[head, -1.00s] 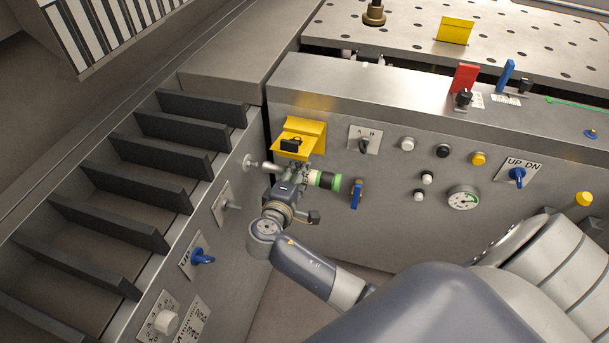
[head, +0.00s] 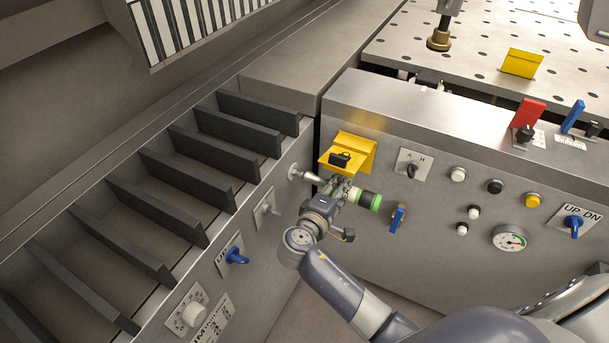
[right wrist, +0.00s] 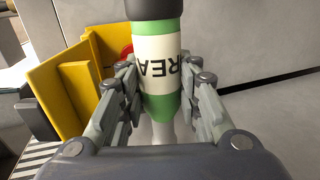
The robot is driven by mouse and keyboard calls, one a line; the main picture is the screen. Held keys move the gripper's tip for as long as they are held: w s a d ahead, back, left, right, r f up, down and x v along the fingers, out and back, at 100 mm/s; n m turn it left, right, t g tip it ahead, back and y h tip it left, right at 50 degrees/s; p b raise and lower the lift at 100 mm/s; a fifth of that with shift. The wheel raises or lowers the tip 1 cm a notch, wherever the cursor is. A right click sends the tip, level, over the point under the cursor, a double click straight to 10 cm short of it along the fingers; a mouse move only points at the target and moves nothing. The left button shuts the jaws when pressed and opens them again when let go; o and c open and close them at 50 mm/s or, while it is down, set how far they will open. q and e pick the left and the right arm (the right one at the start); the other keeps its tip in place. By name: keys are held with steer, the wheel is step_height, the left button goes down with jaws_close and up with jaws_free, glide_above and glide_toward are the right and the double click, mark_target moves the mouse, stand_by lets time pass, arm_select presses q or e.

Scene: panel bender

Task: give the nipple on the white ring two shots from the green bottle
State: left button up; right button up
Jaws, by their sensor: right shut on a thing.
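The green bottle (head: 368,199) has a dark end, green bands and a white label, and lies roughly level in the head view. My right gripper (head: 343,188) is shut around it. In the right wrist view the bottle (right wrist: 157,62) sits between both fingers, its pale tapered nozzle partly hidden behind the gripper body. In the head view the nozzle (head: 311,177) points left at the white ring (head: 294,171) on the side panel. Its tip is at or very close to the ring, and the nipple is hidden there; I cannot tell whether they touch. My left gripper is out of view.
A yellow holder (head: 355,150) with a black item is just above the gripper. A blue lever (head: 398,217) sits right of the bottle. A switch plate (head: 265,209) and a blue knob (head: 236,256) are on the panel below the ring. Dark slats (head: 185,180) lie at the left.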

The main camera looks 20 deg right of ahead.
steer(key=shift+w+a+r, duration=0.1)
steer(key=shift+w+a, duration=0.25)
steer(key=shift+w, duration=0.1)
stand_by(0.7)
steer(key=shift+s+d, duration=0.1)
steer(key=shift+s, duration=0.05)
steer(key=shift+s+d+p, duration=0.35)
steer(key=shift+s+d, duration=0.25)
steer(key=shift+s, duration=0.1)
steer(key=shift+w+a, duration=0.25)
stand_by(0.7)
steer(key=shift+w+a, duration=0.1)
steer(key=shift+w, duration=0.1)
steer(key=shift+w+a+b, duration=0.35)
steer(key=shift+w+a, duration=0.05)
stand_by(0.7)
stand_by(0.3)
steer(key=shift+s+d, duration=0.1)
steer(key=shift+d, duration=0.05)
steer(key=shift+s+d+p, duration=0.6)
steer(key=shift+s+p, duration=0.05)
steer(key=shift+s, duration=0.1)
